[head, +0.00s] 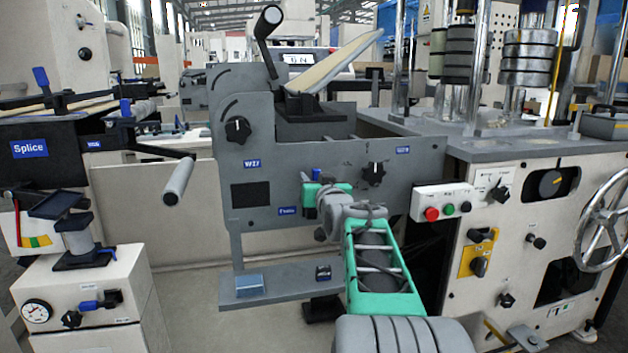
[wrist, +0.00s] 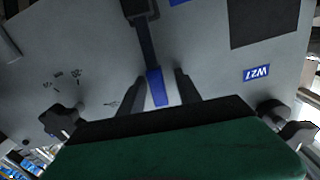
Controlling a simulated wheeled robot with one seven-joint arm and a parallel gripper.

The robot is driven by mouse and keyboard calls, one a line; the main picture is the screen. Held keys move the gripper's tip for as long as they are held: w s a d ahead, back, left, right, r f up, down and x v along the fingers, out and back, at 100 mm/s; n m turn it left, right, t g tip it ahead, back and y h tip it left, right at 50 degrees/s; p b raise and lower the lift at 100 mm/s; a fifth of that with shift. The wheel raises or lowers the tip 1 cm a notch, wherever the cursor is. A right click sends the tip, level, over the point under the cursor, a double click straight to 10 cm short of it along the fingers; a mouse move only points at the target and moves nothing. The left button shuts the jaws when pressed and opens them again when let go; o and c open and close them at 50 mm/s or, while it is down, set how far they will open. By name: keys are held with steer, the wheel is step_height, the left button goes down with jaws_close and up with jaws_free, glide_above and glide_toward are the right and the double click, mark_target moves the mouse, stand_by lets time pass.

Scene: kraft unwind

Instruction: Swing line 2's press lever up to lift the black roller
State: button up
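A black lever (wrist: 147,38) with a blue tip (wrist: 155,86) shows in the wrist view against the grey machine panel. The blue tip also shows in the head view (head: 316,174), just above my green gripper (head: 311,188). In the wrist view my gripper (wrist: 159,92) has its two dark fingers apart, one on each side of the blue tip. A gap seems to show on both sides; I cannot tell whether either finger touches it. No black roller can be made out for certain. My arm hides part of the panel.
A grey-gripped crank (head: 178,181) sticks out at left. A button box (head: 443,201) and a handwheel (head: 606,222) are at right. A ledge (head: 280,289) juts out below.

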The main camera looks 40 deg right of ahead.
steer(key=shift+s, duration=0.3)
steer(key=p+v, duration=0.1)
steer(key=v, duration=0.6)
steer(key=shift+s+a+p, duration=0.1)
steer(key=shift+a+p, duration=0.05)
steer(key=shift+p, duration=0.2)
